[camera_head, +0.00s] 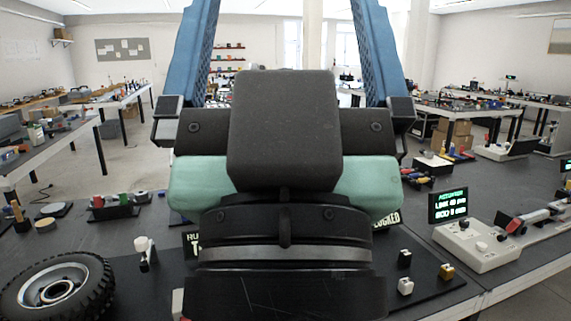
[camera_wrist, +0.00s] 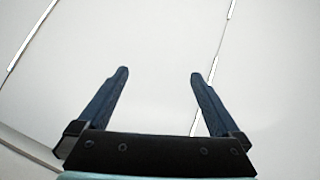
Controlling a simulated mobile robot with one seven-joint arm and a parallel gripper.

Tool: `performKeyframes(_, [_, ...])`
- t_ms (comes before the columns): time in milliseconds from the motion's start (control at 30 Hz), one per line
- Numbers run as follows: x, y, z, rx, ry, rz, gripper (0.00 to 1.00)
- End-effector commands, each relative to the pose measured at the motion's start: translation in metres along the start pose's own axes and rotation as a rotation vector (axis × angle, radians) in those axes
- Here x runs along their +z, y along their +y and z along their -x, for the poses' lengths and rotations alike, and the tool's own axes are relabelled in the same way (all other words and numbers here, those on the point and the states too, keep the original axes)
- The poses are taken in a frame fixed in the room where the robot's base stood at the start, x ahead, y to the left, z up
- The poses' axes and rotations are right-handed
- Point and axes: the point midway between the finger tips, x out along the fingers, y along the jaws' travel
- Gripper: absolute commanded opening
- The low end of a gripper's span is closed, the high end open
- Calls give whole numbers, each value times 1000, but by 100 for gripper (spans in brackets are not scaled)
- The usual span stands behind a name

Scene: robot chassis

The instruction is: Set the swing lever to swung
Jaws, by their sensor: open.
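My gripper (camera_head: 283,40) fills the middle of the head view, with its two blue fingers spread wide and pointing up. In the wrist view my gripper (camera_wrist: 158,76) is open and empty against a plain pale surface with thin bright strips. No lever shows between the fingers. A black board (camera_head: 437,283) lies on the bench below my gripper, and my arm hides its middle. A label ending in "OCKED" (camera_head: 386,221) is partly visible behind my gripper. A small post with a white knob (camera_head: 141,244) stands at the left. I cannot tell which part is the swing lever.
A black tyre (camera_head: 92,291) lies at the front left. A pale control box (camera_head: 465,246) with a lit display (camera_head: 448,205) stands at the right. Other benches stand farther back.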

Motion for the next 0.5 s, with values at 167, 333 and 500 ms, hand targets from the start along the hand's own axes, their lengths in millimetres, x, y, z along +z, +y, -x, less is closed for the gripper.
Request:
performKeyframes(167, [-49,0,-53,-1,-2,-2,100])
performKeyframes(333, [-75,0,-80,-1,-3,-3,100])
performKeyframes(500, [-85,0,-92,-2,-3,-3,100])
